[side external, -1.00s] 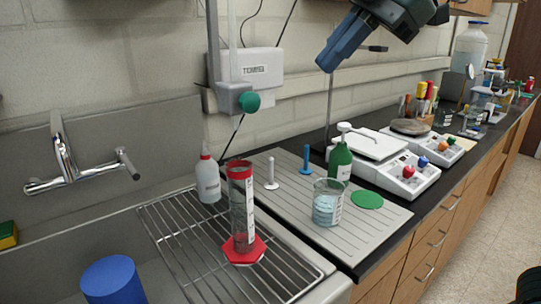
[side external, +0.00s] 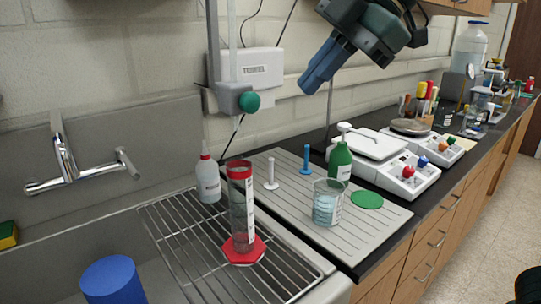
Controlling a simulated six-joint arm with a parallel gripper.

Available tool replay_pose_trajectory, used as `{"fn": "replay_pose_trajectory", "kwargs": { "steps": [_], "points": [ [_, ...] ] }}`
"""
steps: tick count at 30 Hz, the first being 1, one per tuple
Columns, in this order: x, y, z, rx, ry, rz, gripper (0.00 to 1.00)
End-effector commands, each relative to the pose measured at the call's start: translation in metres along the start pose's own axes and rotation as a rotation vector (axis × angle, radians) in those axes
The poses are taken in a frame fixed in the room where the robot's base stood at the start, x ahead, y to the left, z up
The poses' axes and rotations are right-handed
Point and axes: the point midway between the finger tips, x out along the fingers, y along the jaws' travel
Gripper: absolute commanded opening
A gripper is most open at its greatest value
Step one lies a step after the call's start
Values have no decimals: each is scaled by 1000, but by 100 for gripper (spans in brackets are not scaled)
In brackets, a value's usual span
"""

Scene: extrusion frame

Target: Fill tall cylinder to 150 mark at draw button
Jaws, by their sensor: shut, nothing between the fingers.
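The tall cylinder (side external: 242,212) stands upright on the wire rack, with a red hexagonal base, a red band near its top and a white label strip. I cannot make out a liquid level or the 150 mark. A round green knob (side external: 249,102) sits on a grey block (side external: 232,97) on the wall, up and a little right of the cylinder; it may be the draw button. A clear vertical tube (side external: 233,40) rises from the block. My gripper (side external: 308,86) is shut and empty, in the air right of the knob and above the drainboard, touching nothing.
A white wash bottle (side external: 208,180) stands behind the cylinder. A beaker of bluish liquid (side external: 327,202), a green bottle (side external: 340,160), and white (side external: 271,172) and blue (side external: 305,162) pegs stand on the ridged drainboard (side external: 290,215). A blue cup (side external: 113,280) is at front left. A faucet (side external: 75,160) projects from the wall.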

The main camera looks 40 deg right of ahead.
Motion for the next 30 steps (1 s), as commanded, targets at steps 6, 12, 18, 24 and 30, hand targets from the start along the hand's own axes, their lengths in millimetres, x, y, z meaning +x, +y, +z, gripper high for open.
{"fn": "replay_pose_trajectory", "kwargs": {
  "steps": [6, 12, 18, 24, 30],
  "points": [
    [28, -1, 0, -1, -1, -4, 0],
    [59, -1, 0, -1, -2, -3, 0],
    [73, 18, 1, 0, -2, 2, 0],
    [80, 31, 0, 0, -2, 2, 0],
    [82, 35, 0, -1, -1, 2, 0]
  ]
}}
